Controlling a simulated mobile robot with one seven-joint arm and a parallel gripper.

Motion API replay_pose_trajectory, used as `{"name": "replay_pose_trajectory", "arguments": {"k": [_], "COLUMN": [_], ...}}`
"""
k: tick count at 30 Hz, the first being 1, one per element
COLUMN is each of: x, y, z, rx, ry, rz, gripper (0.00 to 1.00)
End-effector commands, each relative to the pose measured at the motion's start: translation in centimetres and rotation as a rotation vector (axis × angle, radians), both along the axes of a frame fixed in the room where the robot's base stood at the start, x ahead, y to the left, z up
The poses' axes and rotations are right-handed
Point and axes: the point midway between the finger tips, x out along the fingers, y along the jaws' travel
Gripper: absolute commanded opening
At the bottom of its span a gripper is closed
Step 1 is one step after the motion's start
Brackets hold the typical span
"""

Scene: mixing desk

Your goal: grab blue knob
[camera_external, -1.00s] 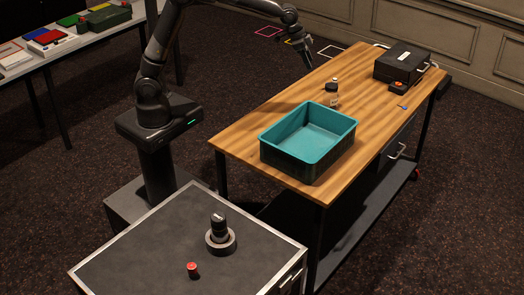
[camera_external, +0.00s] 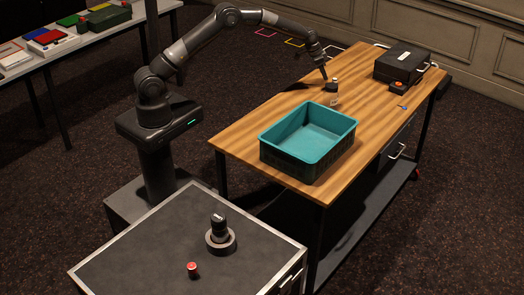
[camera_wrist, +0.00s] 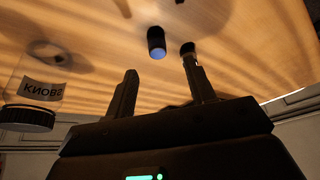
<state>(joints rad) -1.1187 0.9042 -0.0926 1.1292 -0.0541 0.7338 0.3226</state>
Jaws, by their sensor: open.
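In the wrist view a short black cylinder with a blue end face, the blue knob (camera_wrist: 157,43), rests on the wooden table. It appears ahead of the gap between the fingers of my gripper (camera_wrist: 161,66), apart from them. A second dark knob-like piece (camera_wrist: 187,48) shows by the right fingertip; its colour is unclear. My gripper is open with nothing between its fingers. In the external view my gripper (camera_external: 324,77) is above the table, close to the jars. I cannot make out the knob there.
A clear jar labelled KNOBS (camera_wrist: 40,90) with a black lid is left of my fingers in the wrist view. The teal bin (camera_external: 308,135) stands on the near part of the table (camera_external: 240,135). A black case (camera_external: 402,62) and a small blue item (camera_external: 402,107) lie right.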

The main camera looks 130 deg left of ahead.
Motion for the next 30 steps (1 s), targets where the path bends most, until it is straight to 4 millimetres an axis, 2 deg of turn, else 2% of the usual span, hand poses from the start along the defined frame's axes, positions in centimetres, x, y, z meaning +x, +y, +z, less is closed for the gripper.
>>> {"name": "replay_pose_trajectory", "arguments": {"k": [7,12,18,26,30], "x": [0.6,1.4,1.9,2.0,2.0], "y": [0.4,0.9,1.4,1.5,1.5], "z": [-1.8,-4.2,-5.9,-6.0,-6.0], "rx": [0.0,-0.002,-0.001,-0.001,0.0], "ry": [0.0,0.0,-0.001,-0.001,0.0], "rz": [0.0,0.001,0.001,0.0,0.0], "gripper": [0.5,0.5,0.5,0.5,0.39]}}
